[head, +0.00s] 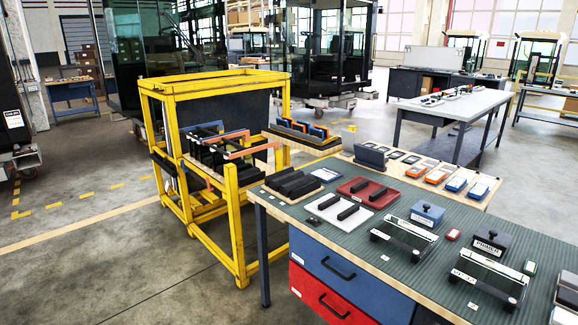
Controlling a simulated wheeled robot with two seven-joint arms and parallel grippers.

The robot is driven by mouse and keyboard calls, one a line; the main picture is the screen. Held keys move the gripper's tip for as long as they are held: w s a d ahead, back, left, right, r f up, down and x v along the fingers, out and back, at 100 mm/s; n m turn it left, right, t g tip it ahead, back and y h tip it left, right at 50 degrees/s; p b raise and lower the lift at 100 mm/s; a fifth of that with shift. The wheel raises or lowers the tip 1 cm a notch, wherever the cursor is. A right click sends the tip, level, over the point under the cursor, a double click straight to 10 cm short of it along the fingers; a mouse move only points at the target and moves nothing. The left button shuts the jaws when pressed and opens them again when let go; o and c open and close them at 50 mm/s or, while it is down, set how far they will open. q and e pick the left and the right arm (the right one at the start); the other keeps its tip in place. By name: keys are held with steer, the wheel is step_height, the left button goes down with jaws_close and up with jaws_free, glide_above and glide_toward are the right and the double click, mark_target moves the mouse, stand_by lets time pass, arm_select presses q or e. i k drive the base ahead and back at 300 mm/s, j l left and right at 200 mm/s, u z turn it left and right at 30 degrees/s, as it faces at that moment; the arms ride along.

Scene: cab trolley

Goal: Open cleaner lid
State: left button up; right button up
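The nearer box (491,244) has a white label that appears to read PRIMER. The farther box (427,215) has a label too small to read, so I cannot tell for sure that it is the cleaner. Both tops look closed. Neither of my grippers is in view.
A red tray (366,192) and a white tray (338,212) hold black bars. A yellow frame trolley (234,210) stands left of the workbench (288,213). Open floor lies further left.

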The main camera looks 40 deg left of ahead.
mark_target(429, 211)
steer(key=i+j+u, duration=0.35)
steer(key=i+j, duration=0.25)
steer(key=j, duration=0.2)
steer(key=i+j+u, duration=0.35)
steer(key=i+j, duration=0.25)
steer(key=l+z, duration=0.25)
steer(key=z, duration=0.25)
steer(key=l+z, duration=0.25)
steer(key=z, duration=0.25)
steer(key=k, duration=0.05)
